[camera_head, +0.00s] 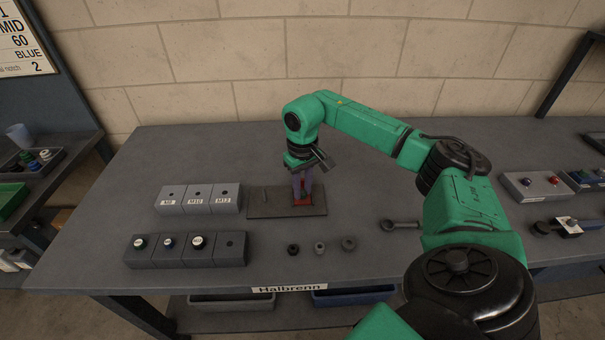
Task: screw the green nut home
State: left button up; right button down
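My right gripper (302,184) points down over a dark plate (265,200) at the middle of the table. Its narrow purplish fingers reach down to a small red part (303,198) on the plate. The fingertips and whatever lies between them are too small and partly hidden, so I cannot tell whether they are shut on something. I cannot make out a green nut at the plate. My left gripper is not in view.
Grey blocks (198,198) labelled M8, M10 and M12 stand left of the plate. A front row of blocks (214,257) holds several capped pieces. Small dark rings (319,248) and a wrench (400,224) lie nearby.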

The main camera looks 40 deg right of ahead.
jog(key=m+p, duration=0.1)
jog(key=m, duration=0.3)
jog(key=shift+m, duration=0.6)
jog(key=shift+m, duration=0.7)
jog(key=m+p, duration=0.1)
jog(key=m, duration=0.2)
jog(key=shift+f+m, duration=0.1)
jog(key=shift+m, duration=0.3)
jog(key=m, duration=0.4)
jog(key=shift+p, duration=0.35)
jog(key=shift+m, duration=0.6)
